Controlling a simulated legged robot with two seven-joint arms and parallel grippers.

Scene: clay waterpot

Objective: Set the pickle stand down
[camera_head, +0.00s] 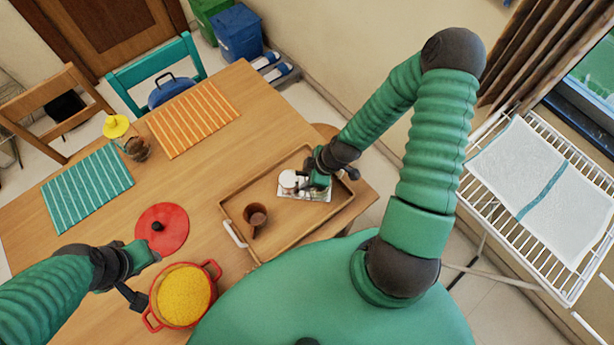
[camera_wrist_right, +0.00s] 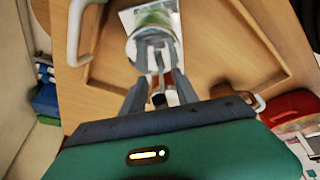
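The pickle stand (camera_head: 307,193), a small shiny piece with a round white top part beside it, is at the right half of the wooden tray (camera_head: 228,203). My right gripper (camera_head: 318,181) is over it from the right. In the right wrist view the fingers (camera_wrist_right: 157,80) close in on a thin metal upright of the stand (camera_wrist_right: 150,40), with green and white showing beyond. I cannot tell whether its base touches the tray. My left gripper (camera_head: 143,275) is beside the red pot; its fingertips do not show clearly.
A brown cup (camera_head: 256,218) stands on the tray's left part. A red pot of yellow food (camera_head: 182,296) and a red lid (camera_head: 161,230) are to the left. The table's middle is clear.

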